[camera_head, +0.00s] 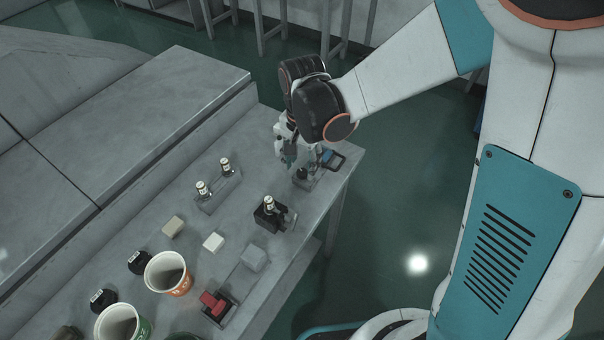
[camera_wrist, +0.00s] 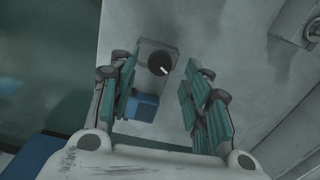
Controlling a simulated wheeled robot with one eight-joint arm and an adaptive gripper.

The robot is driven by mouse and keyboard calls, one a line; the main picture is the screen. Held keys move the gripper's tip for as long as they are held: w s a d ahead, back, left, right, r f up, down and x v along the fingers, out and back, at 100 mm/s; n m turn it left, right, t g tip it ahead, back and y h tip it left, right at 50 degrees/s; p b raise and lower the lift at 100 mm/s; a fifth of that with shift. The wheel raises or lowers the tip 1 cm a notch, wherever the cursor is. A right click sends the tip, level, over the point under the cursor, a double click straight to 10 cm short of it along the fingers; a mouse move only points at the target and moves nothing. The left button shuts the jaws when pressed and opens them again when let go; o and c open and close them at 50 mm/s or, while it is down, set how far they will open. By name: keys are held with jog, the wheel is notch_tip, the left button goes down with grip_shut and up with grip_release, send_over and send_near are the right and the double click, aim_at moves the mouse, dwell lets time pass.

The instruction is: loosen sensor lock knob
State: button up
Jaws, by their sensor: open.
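The lock knob is a round black knob (camera_wrist: 159,64) with a white pointer mark, on a grey mounting plate (camera_wrist: 146,48) in the wrist view. A blue sensor block (camera_wrist: 143,106) sits on the same mount, nearer the wrist. My gripper (camera_wrist: 160,76) is open, with one teal-padded finger on each side of the knob and block. The fingers look apart from the knob; the height gap is hard to judge. In the head view, my gripper (camera_head: 303,156) is over the table's far right corner, and the black knob (camera_head: 301,174) shows just below it.
The table edge is close to the knob mount. Another metal fixture (camera_wrist: 301,22) shows right in the wrist view.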

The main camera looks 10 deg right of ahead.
aim_at(302, 174)
jog(key=shift+f+b, duration=0.7)
jog(key=shift+f, duration=0.65)
grip_shut()
